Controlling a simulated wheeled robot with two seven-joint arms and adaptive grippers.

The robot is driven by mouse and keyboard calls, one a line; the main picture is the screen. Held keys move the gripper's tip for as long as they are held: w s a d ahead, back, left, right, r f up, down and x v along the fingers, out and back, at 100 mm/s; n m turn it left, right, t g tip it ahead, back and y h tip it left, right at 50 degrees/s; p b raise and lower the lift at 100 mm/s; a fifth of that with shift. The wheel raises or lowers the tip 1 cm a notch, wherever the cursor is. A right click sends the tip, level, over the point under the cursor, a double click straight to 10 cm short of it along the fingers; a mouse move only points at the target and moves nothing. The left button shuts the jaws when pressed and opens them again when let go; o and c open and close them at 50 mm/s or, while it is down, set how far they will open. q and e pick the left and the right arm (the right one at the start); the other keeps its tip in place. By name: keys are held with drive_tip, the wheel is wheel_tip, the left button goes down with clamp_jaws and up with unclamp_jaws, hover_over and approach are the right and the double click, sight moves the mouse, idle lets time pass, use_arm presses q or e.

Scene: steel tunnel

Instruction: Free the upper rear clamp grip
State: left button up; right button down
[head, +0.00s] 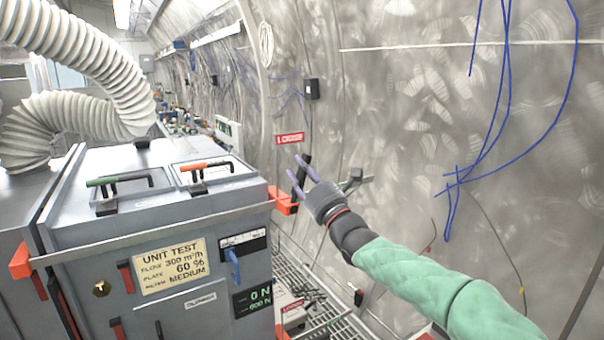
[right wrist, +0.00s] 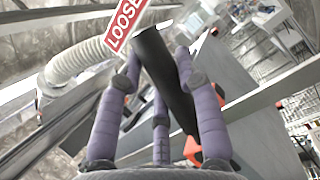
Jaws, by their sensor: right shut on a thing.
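My right gripper (head: 304,180), with purple fingers on a green-sleeved arm, is at the right rear corner of the grey unit (head: 100,240). It is shut on a black clamp grip (head: 301,172), which stands tilted above an orange-red clamp part (head: 283,200). In the right wrist view the black grip (right wrist: 168,75) runs between the purple fingers, with orange parts (right wrist: 192,150) below it. A red "LOOSE" sign (right wrist: 124,22) shows beside the grip there. It also shows in the head view (head: 289,138). My left gripper is not in view.
White corrugated hoses (head: 75,60) rise at the left over the unit. Green and orange handles (head: 207,166) stand on its top. The curved steel wall (head: 430,110) with hanging blue cables (head: 500,110) is close at the right. A grating floor (head: 320,315) lies between unit and wall.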

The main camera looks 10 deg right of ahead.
drive_tip(key=c, duration=0.8)
unclamp_jaws()
drive_tip(key=shift+a, duration=0.1)
drive_tip(key=shift+s+f, duration=0.1)
drive_tip(key=v, duration=1.1)
drive_tip(key=shift+s+d+f, duration=0.15)
drive_tip(key=shift+s+d, duration=0.05)
drive_tip(key=shift+s, duration=0.1)
